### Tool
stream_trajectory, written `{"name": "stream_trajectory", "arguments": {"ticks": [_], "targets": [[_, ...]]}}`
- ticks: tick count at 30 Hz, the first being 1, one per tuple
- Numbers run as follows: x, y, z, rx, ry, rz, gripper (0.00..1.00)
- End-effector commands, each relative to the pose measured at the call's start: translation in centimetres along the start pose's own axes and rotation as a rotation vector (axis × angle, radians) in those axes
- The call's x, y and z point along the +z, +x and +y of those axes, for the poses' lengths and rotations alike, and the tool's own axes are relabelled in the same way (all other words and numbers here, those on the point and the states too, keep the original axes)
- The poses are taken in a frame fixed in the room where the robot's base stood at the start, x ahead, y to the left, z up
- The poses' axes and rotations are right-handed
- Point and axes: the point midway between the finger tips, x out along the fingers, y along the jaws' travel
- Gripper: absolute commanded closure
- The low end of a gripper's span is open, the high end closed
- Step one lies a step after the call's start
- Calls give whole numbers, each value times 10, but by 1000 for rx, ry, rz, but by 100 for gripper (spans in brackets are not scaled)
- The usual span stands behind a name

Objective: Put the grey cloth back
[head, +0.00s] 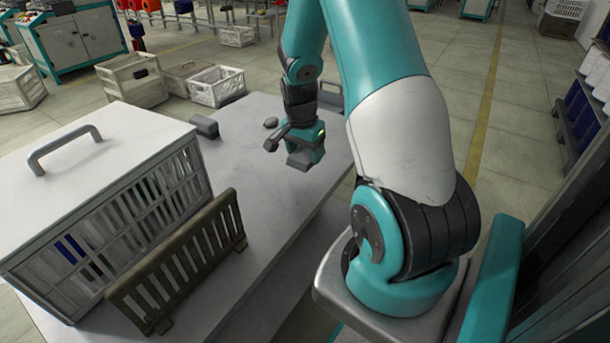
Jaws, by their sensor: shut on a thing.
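My gripper (284,150) is over the far right part of the white table, with its teal body tilted. It is shut on a small grey thing (299,161) at its lower side, which looks like the grey cloth, folded. Its outline is small and partly merges with the fingers. I cannot tell whether it touches the table top.
On the white table (255,180) stand a large white slatted box (85,155) with a grey handle and a brown slatted rack (185,265). A dark grey block (204,127) and a small grey lump (271,122) lie near the far edge. White crates (216,87) stand on the floor beyond.

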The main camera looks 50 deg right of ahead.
Motion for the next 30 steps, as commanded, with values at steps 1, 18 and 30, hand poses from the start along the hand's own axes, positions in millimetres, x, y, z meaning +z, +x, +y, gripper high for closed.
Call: {"name": "stream_trajectory", "arguments": {"ticks": [1,18,30], "targets": [[2,10,0,1,0,-1,55],[7,62,0,-2,0,1,55],[8,64,0,-1,-1,1,7]]}}
